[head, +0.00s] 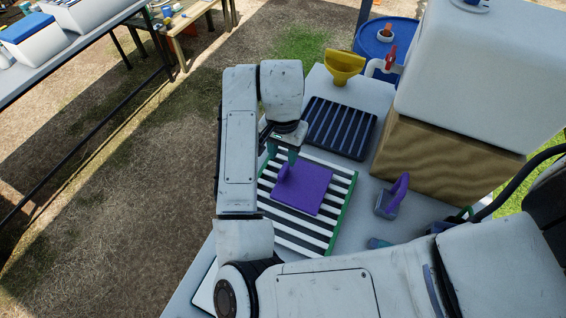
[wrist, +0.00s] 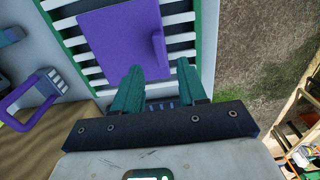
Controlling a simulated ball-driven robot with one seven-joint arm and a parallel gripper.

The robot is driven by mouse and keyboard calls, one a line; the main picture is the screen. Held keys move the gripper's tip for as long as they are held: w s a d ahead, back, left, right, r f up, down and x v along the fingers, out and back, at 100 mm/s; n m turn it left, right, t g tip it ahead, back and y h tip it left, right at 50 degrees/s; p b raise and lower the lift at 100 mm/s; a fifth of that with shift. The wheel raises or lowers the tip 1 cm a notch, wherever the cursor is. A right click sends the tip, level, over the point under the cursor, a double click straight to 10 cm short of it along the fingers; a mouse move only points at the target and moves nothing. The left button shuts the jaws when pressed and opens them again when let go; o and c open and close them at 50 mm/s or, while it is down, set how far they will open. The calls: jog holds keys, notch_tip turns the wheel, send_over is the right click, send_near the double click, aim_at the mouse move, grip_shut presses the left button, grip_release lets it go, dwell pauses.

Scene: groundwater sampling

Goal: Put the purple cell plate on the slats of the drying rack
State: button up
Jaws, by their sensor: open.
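The purple cell plate (head: 308,193) lies flat on the white slats of a green-edged rack (head: 345,212). A raised purple tab stands at the plate's upper left in the head view. In the wrist view the plate (wrist: 118,40) and its tab lie beyond the fingertips, with slats showing on both sides. My gripper (head: 283,154) is open and empty, over the plate's tab end. In the wrist view its two teal fingers (wrist: 159,66) are apart, with the tab roughly in line with the gap. Any height between fingertips and tab is hard to judge.
A dark ribbed tray (head: 340,128) lies behind the rack. A yellow funnel (head: 344,66) and a white tank on a wooden block (head: 430,160) stand farther back and right. A grey block with a purple handle (head: 388,203) stands right of the rack.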

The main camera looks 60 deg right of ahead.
notch_tip(320, 180, up, 6)
jog(key=shift+p, duration=0.35)
jog(key=shift+s+f, duration=0.1)
dwell(0.4)
